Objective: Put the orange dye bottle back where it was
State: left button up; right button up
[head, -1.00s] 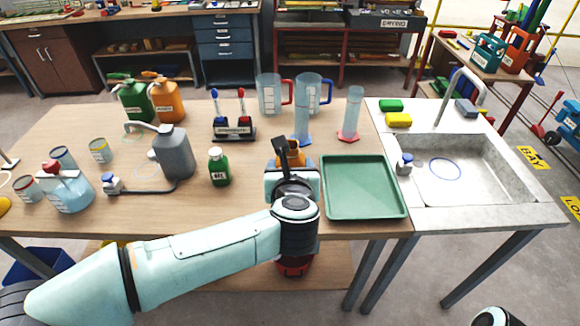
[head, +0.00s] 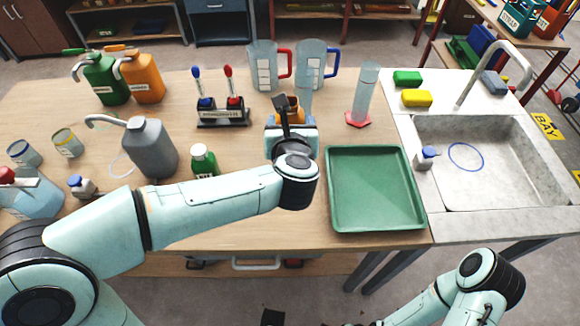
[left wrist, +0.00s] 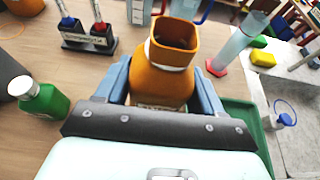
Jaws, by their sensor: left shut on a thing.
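The orange dye bottle (head: 291,110) is between the fingers of my left gripper (head: 290,124), over the table left of the green tray's far corner. In the left wrist view the bottle (left wrist: 163,80) looks upright, with a squarish orange top and a pale band at its neck. Both blue-grey fingers of the left gripper (left wrist: 160,88) press on its sides. Its base is hidden, so I cannot tell whether it touches the table.
A green bottle (head: 204,161) and a pen stand (head: 222,116) are to the left. A red-based cylinder (head: 367,92) and the green tray (head: 335,205) are to the right, before the sink (head: 500,190).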

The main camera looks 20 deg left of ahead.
pick_arm(q)
jog(key=shift+f+b, duration=1.35)
jog(key=shift+f, duration=6.25)
jog(key=shift+w+f, duration=0.1)
jog(key=shift+f, duration=0.05)
jog(key=o, duration=1.3)
jog(key=shift+c, duration=0.2)
jog(key=shift+r, duration=0.2)
jog(key=v, duration=1.2)
